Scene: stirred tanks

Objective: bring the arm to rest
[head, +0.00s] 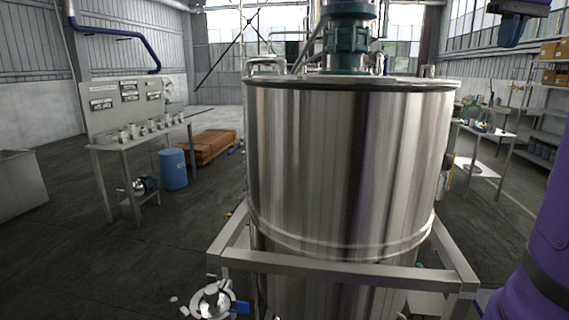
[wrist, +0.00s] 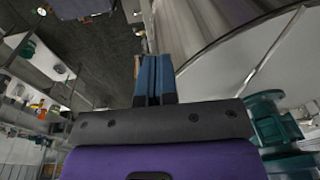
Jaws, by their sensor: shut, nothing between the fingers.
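My gripper (wrist: 154,80) shows in the wrist view as two blue fingers side by side, shut and empty. In the head view the purple arm (head: 545,240) is at the right edge, and a dark part of it hangs at the top right. A large steel stirred tank (head: 345,170) stands straight ahead in a metal frame, with a green motor (head: 347,40) on its lid. In the wrist view the tank wall (wrist: 215,45) is to the right of the fingers. The fingers look apart from it, but the gap is hard to judge.
A bench with steel cups (head: 140,137) stands at the left, beside a blue drum (head: 173,170). Wooden planks (head: 208,146) lie behind it. A table (head: 485,130) and shelves are at the right. The tank frame (head: 345,264) juts out towards me. Floor at the left front is open.

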